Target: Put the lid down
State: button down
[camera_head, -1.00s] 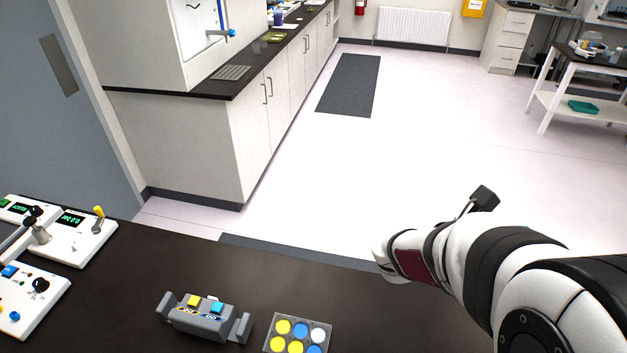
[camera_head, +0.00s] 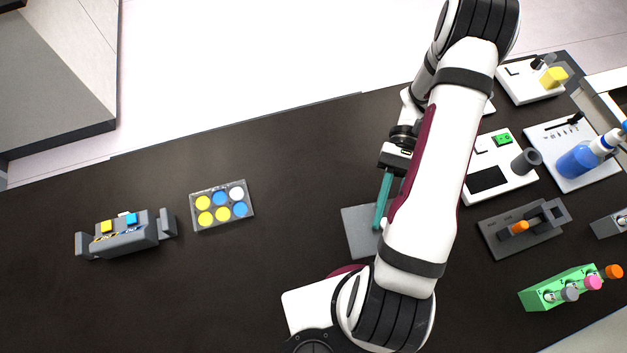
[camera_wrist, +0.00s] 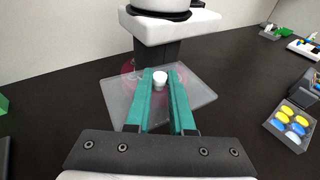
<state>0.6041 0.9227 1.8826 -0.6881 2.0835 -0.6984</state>
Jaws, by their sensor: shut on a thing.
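In the wrist view the fingertips (camera_wrist: 160,76) are shut on a small white knob.
A tray of coloured round pieces (camera_head: 222,222) and a grey device with yellow and blue buttons (camera_head: 124,240) stand to the left. A white device with a dark screen (camera_head: 515,178), a grey holder (camera_head: 492,238) and a green rack (camera_head: 535,297) stand right. Bench between tray and plate is clear.

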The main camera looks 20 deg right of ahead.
jog(key=w+m+t+y, duration=0.1)
jog(key=t, duration=0.1)
jog(key=w+a+m+t+y, duration=0.1)
jog(key=m+y, duration=0.1)
jog(key=w+a+m+t+y, duration=0.1)
jog(key=m+t, duration=0.1)
jog(key=shift+w+a+f+t+y, duration=0.15)
jog(key=shift+f+t+y, duration=0.1)
jog(key=shift+t+y, duration=0.05)
jog(key=w+d+m+t+y, duration=0.1)
jog(key=w+m+t, duration=0.55)
jog(key=t, duration=0.25)
send_over(302, 189)
jog(key=shift+m, duration=0.35)
jog(key=f, duration=0.6)
jog(key=shift+s+d+f, duration=0.2)
jog(key=shift+s+d, duration=0.1)
jog(key=f, duration=0.4)
jog(key=shift+w+a, duration=0.2)
jog(key=shift+a, duration=0.15)
jog(key=shift+f, duration=0.25)
jog(key=c, duration=0.8)
grip_release()
